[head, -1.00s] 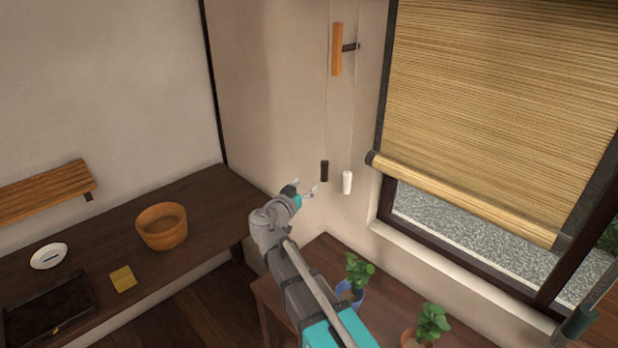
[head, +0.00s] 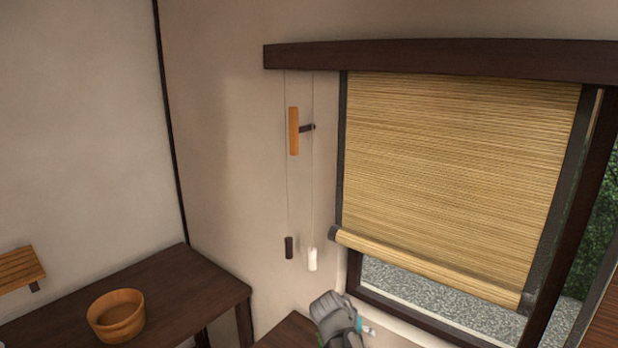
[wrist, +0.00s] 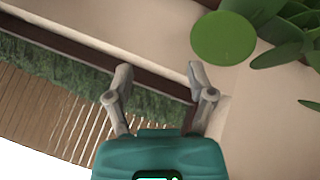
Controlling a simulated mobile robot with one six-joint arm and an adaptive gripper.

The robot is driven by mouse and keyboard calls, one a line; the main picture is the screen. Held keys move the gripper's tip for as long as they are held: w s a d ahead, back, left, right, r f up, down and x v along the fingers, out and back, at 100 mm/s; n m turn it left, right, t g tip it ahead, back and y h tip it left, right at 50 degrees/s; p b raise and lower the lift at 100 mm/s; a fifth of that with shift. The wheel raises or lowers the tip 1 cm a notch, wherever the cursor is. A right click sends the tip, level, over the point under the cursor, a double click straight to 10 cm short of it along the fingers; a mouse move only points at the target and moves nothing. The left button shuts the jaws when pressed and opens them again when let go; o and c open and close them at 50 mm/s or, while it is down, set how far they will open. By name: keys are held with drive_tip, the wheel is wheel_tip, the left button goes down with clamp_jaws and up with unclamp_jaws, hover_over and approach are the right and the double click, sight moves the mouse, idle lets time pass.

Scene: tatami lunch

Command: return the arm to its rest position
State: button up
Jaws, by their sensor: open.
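My arm shows at the bottom of the head view, below the blind, with only its upper part in the picture. My gripper is in the wrist view (wrist: 157,80), where its two grey fingers stand apart with nothing between them. In the head view the arm's end is near the window's lower left corner, and the fingers are mostly hidden there.
A bamboo blind (head: 450,180) hangs partly lowered over the window. Two cords beside it end in a dark pull (head: 289,247) and a white pull (head: 312,259). A wooden tub (head: 116,316) stands on the dark counter at left. Green leaves (wrist: 285,35) are close to the gripper.

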drive_tip(key=s+d+f+n+g+y, duration=0.3)
drive_tip(key=s+y, duration=0.3)
drive_tip(key=s, duration=0.4)
drive_tip(key=shift+d+f+n+g, duration=0.15)
drive_tip(key=shift+f+n+g, duration=0.2)
drive_tip(key=shift+g, duration=0.25)
idle(1.6)
drive_tip(key=shift+c, duration=0.9)
drive_tip(key=shift+s, duration=0.15)
